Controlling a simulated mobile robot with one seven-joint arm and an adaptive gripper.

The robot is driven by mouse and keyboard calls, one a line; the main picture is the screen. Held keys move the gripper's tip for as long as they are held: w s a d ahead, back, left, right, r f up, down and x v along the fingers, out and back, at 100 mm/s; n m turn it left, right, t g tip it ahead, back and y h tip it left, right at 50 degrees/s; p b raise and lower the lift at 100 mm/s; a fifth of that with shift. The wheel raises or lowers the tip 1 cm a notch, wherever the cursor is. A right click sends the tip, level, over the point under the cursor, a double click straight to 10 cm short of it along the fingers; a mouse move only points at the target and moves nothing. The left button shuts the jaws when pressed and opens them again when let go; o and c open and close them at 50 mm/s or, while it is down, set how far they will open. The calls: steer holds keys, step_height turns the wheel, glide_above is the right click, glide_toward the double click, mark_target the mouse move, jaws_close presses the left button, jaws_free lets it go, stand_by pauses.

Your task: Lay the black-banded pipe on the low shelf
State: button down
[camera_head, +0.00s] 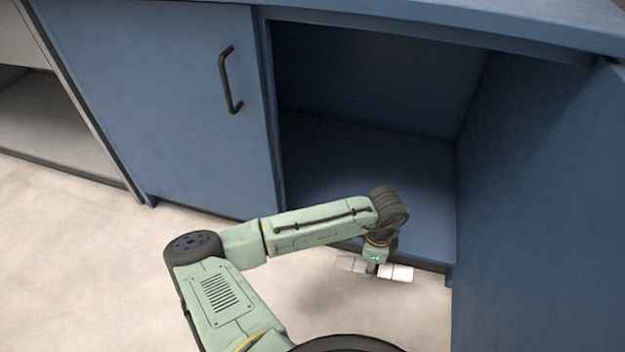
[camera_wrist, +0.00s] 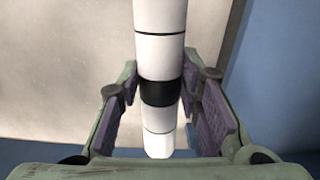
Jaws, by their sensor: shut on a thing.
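The black-banded pipe (camera_wrist: 159,55) is white with a wide black band and thin dark rings. My gripper (camera_wrist: 160,92) is shut on it around the black band, with a purple-lined finger on each side. In the head view my gripper (camera_head: 375,264) hangs in front of the open blue cabinet, and the white pipe (camera_head: 398,272) sticks out on both sides of it, roughly level. The low shelf (camera_head: 425,205) is the blue floor inside the open cabinet, just behind the pipe. My arm hides part of the shelf's front edge.
A shut blue door (camera_head: 160,100) with a dark handle (camera_head: 228,80) is left of the opening. An open blue door (camera_head: 540,190) stands along its right side. The cabinet interior looks empty. The pale floor (camera_head: 80,270) in front is clear.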

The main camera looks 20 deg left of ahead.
steer(key=shift+w+d+f+m+b, duration=0.3)
steer(key=shift+w+d+f+b, duration=0.1)
steer(key=shift+w+d+b, duration=0.25)
steer(key=w+b, duration=0.1)
steer(key=w, duration=0.4)
steer(key=w+f+b, duration=0.1)
steer(key=w+b, duration=0.1)
steer(key=w, duration=0.3)
steer(key=w+b, duration=0.1)
steer(key=w, duration=0.4)
steer(key=shift+w+f+b, duration=0.25)
steer(key=shift+w+b, duration=0.1)
steer(key=shift+w, duration=0.05)
steer(key=shift+w+f, duration=0.1)
steer(key=shift+w, duration=0.05)
step_height(320, 180, down, 3)
steer(key=shift+f+b, duration=0.2)
steer(key=shift+b, duration=0.85)
steer(key=shift+r, duration=0.1)
steer(key=c, duration=1.2)
jaws_free()
steer(key=shift+o, duration=0.2)
step_height(320, 180, up, 12)
steer(key=p, duration=0.5)
